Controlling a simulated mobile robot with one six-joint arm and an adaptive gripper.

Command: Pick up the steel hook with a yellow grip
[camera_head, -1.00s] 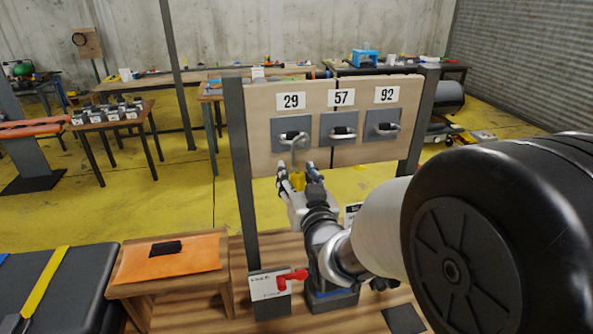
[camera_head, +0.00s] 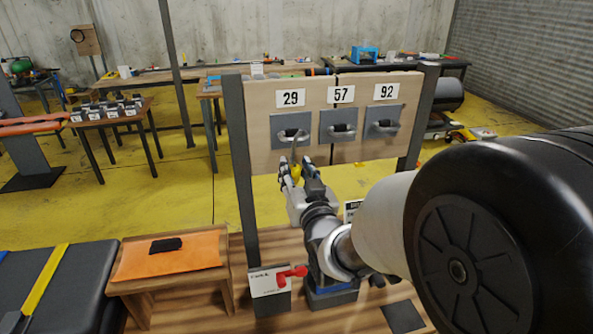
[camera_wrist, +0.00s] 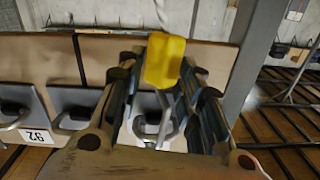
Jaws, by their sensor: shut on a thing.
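The yellow grip (camera_wrist: 165,60) of the steel hook is between the fingers of my gripper (camera_wrist: 164,85) in the wrist view. Grey metal rod shows at both ends of the grip, and the lower piece (camera_wrist: 164,115) runs toward a panel handle. In the head view my gripper (camera_head: 299,168) is shut on the yellow grip (camera_head: 296,171), just below the handle (camera_head: 291,135) under label 29. The fingers partly hide the grip. I cannot tell whether the hook touches that handle.
The wooden board (camera_head: 313,97) on dark posts carries handles on grey plates, labelled 29, 57 and 92. An orange-topped stool (camera_head: 190,255) stands at the lower left, beside a dark padded bench (camera_head: 85,290). A red lever (camera_head: 292,273) sits low on the left post.

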